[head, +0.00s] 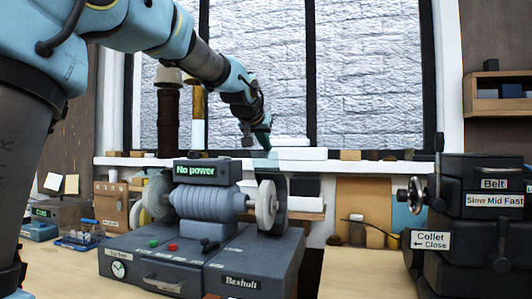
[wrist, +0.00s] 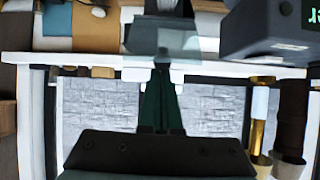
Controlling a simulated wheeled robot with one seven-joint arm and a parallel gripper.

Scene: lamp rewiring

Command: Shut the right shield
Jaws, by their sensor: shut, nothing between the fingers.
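The grinder (head: 205,255) stands on the bench with its display (head: 195,171) reading "No power". Its right wheel (head: 266,205) is pale grey, with a dark guard behind it. The right shield (head: 263,163) is a small translucent pane above that wheel; its exact angle is hard to tell. In the wrist view, the shield (wrist: 168,42) lies just beyond the fingertips. My gripper (head: 267,150) is shut and empty, pointing down from behind and above the shield. Its green fingers also show in the wrist view (wrist: 162,68). I cannot tell whether they touch the pane.
The left wheel (head: 157,197) is at the grinder's other end. A dark machine (head: 480,225) with a "Belt" label and a crank stands at the right. A window sill (head: 330,163) with small blocks runs behind. A tall dark cylinder (head: 167,122) stands on the sill.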

